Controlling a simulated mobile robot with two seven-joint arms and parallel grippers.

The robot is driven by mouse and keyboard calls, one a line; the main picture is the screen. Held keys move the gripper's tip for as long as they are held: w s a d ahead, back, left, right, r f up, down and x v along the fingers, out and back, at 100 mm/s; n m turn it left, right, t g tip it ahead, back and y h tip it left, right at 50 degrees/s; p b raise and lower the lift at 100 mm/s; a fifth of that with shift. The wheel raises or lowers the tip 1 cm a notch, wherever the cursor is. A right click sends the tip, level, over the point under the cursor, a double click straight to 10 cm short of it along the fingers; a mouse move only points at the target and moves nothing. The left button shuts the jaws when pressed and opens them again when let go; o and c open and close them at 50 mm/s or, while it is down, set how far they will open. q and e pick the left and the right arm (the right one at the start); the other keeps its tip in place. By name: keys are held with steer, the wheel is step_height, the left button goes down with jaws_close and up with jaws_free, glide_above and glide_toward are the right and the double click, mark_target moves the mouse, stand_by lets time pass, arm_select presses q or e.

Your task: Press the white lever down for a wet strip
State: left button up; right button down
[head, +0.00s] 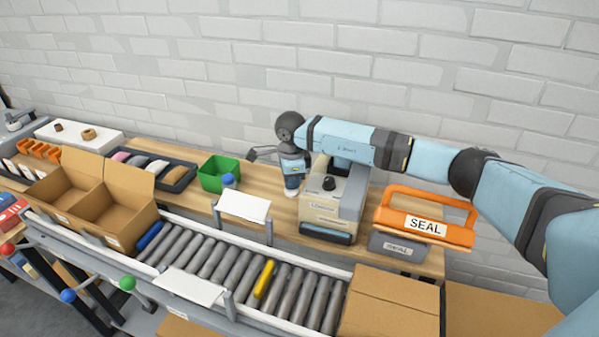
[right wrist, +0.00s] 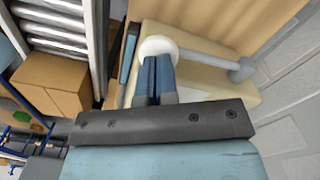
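The beige and grey dispenser (head: 325,212) stands on the wooden bench, with a black knob on top. In the right wrist view, the lever (right wrist: 240,70) is a pale rod along the dispenser's side, ending in a round white knob (right wrist: 157,46). My right gripper (head: 291,190) reaches down at the dispenser's left side. Its two fingers (right wrist: 157,68) are together with nothing seen between them. The fingertips overlap the white knob; I cannot tell whether they touch it. In the head view the lever is mostly hidden. No strip shows. My left gripper is out of view.
An orange-handled box marked SEAL (head: 424,224) stands right of the dispenser, a green bin (head: 219,174) left of it. A roller conveyor (head: 225,262) runs in front, with an open carton (head: 100,207) and a closed carton (head: 390,305). My right arm spans above the SEAL box.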

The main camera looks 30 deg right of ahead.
mark_target(291, 192)
steer(key=shift+s+a+f, duration=0.1)
steer(key=shift+f, duration=0.35)
steer(key=shift+s+a+f+b, duration=0.1)
steer(key=shift+f+b, duration=0.3)
steer(key=shift+b, duration=0.1)
steer(key=shift+f, duration=0.15)
stand_by(0.3)
steer(key=shift+a+f+b, duration=0.1)
steer(key=shift+f+b, duration=0.25)
steer(key=shift+b, duration=0.05)
steer(key=shift+s, duration=0.1)
steer(key=shift+f, duration=0.2)
